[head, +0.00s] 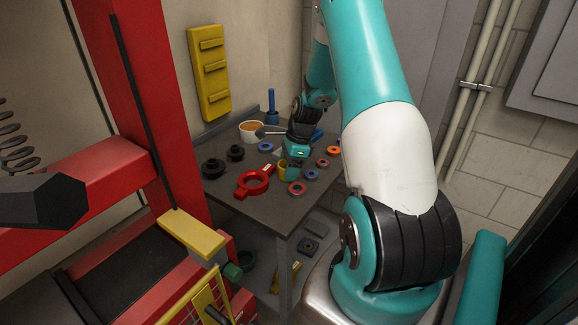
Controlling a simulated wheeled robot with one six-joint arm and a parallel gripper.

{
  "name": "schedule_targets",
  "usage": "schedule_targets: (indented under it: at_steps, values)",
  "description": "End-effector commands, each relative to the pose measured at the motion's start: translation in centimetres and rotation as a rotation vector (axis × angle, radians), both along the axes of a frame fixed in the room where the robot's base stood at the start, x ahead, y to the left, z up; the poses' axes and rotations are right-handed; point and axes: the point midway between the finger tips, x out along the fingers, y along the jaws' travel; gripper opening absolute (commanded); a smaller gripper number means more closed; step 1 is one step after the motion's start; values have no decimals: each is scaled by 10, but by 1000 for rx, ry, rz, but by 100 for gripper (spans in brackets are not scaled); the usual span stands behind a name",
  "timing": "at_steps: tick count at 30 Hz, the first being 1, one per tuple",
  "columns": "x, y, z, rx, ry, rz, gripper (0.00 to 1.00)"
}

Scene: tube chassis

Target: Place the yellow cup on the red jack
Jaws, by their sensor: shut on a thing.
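My gripper (287,163) is low over the grey table, small in the view and partly hidden by its own teal body. It is shut on a yellow cup (283,169), of which only a narrow part shows below the teal. I cannot tell whether the cup touches the table. A large red frame (130,75) with a yellow pad (191,232) stands at the left. I cannot tell from this view which red thing is the jack.
The table's front strip is clear.

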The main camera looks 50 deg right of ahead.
Motion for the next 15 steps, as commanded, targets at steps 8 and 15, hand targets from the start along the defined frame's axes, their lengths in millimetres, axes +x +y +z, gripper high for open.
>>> schedule_targets:
  at_steps: [8,15]
  values:
    - [0,0,-3,0,0,0,69]
    - [0,0,-2,1,1,-1,75]
